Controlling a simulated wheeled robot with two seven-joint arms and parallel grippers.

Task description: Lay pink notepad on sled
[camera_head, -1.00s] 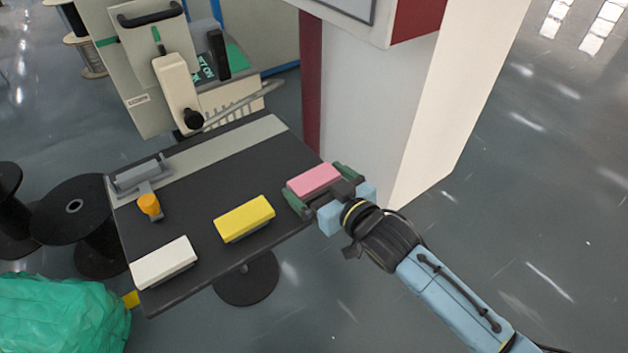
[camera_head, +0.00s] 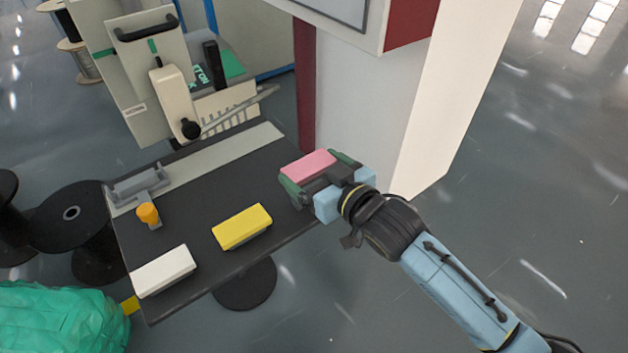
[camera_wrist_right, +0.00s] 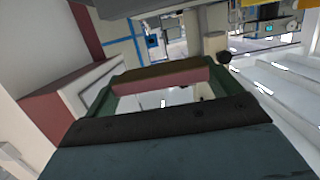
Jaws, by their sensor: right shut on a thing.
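The pink notepad (camera_head: 308,165) is held between the green fingers of my right gripper (camera_head: 318,172), above the far right edge of the dark table. In the right wrist view the notepad (camera_wrist_right: 165,82) spans the gap between both fingers. A grey fixture (camera_head: 138,186) at the table's far left, beside an orange knob (camera_head: 148,214), may be the sled; I cannot tell for sure. Nothing lies on it. My left gripper is not in view.
A yellow block (camera_head: 242,227) and a white block (camera_head: 163,271) lie on the table (camera_head: 190,222). A beige machine (camera_head: 172,100) stands behind it and a white column (camera_head: 365,95) stands close behind my gripper. The table's middle is clear.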

